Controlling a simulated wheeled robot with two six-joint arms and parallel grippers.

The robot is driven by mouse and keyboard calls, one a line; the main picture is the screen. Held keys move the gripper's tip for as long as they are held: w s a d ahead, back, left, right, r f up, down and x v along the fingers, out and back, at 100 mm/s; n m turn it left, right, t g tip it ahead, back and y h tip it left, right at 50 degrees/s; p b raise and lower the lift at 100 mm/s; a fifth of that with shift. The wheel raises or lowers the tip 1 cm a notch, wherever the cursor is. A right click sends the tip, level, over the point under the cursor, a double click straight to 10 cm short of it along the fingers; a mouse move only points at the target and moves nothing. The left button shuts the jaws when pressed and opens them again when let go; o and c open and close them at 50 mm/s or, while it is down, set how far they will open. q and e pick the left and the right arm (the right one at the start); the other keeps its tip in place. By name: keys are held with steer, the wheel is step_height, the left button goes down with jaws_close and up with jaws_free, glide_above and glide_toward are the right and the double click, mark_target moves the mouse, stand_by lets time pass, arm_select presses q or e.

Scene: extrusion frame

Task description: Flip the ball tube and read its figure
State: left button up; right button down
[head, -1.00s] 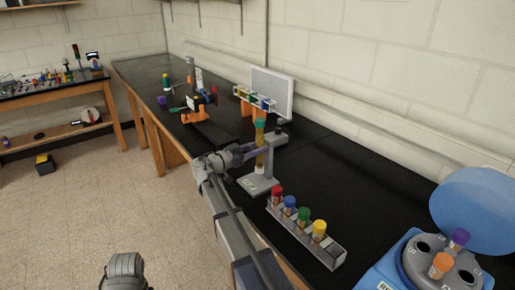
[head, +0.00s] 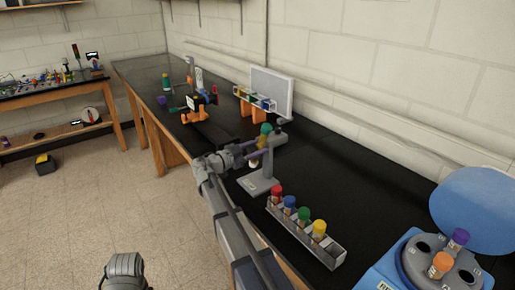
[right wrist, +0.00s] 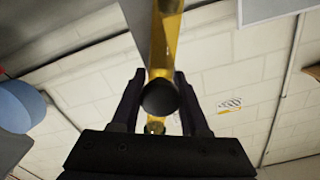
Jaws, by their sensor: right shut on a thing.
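The ball tube, with a green end (head: 265,129), is at the grey stand (head: 264,182) on the black bench. Its lower end shows pale below my right gripper (head: 262,148), and much of its middle is hidden. In the right wrist view the amber, see-through tube (right wrist: 165,35) runs between the fingers of my right gripper (right wrist: 160,92). A dark round knob (right wrist: 160,98) covers part of it. My right gripper is shut; the tube lies between its fingers, though the exact contact is hidden. No figure on the tube is readable.
A small vial rack (head: 255,100) and white panel (head: 272,85) stand behind. Bare bench lies to the stand's right.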

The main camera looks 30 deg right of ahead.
mark_target(250, 151)
steer(key=m, duration=0.5)
steer(key=shift+s+f+m, duration=0.1)
steer(key=shift+m, duration=2.4)
steer(key=shift+c, duration=2.3)
jaws_free()
steer(key=shift+s+a, duration=0.2)
steer(key=shift+a, duration=1.75)
steer(key=shift+s+a, duration=0.15)
steer(key=shift+a, duration=1.8)
